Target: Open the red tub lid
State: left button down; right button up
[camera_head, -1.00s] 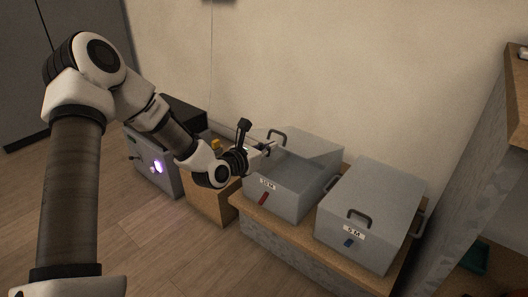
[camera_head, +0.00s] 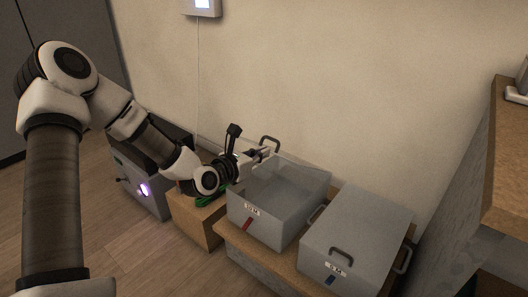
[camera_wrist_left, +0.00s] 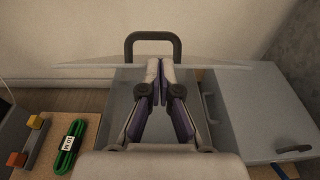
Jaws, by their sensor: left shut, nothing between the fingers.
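The red tub (camera_head: 245,217) is the left grey tub, with a red tag (camera_head: 247,223) on its front. Its top is open and I see inside. Its pale lid (camera_wrist_left: 215,67) shows almost edge-on in the left wrist view, tilted up. The lid's dark handle (camera_wrist_left: 153,37) stands beyond it; in the head view the handle (camera_head: 270,140) shows above the tub's back. My left gripper (camera_head: 267,153) is shut and empty at the tub's upper back left. In the left wrist view its fingertips (camera_wrist_left: 160,68) meet at the lid's edge; contact is unclear. My right gripper is not in view.
A second grey tub (camera_head: 360,220) with a blue tag stands closed on the right. A green cable coil (camera_wrist_left: 67,147) lies on a wooden block (camera_head: 192,220) at the left. A dark-topped box (camera_head: 140,180) stands farther left. The wall is close behind; a tall shelf is at right.

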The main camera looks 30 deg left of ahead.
pick_arm(q)
jog(key=shift+r, duration=0.25)
notch_tip(320, 180, up, 10)
dwell(0.5)
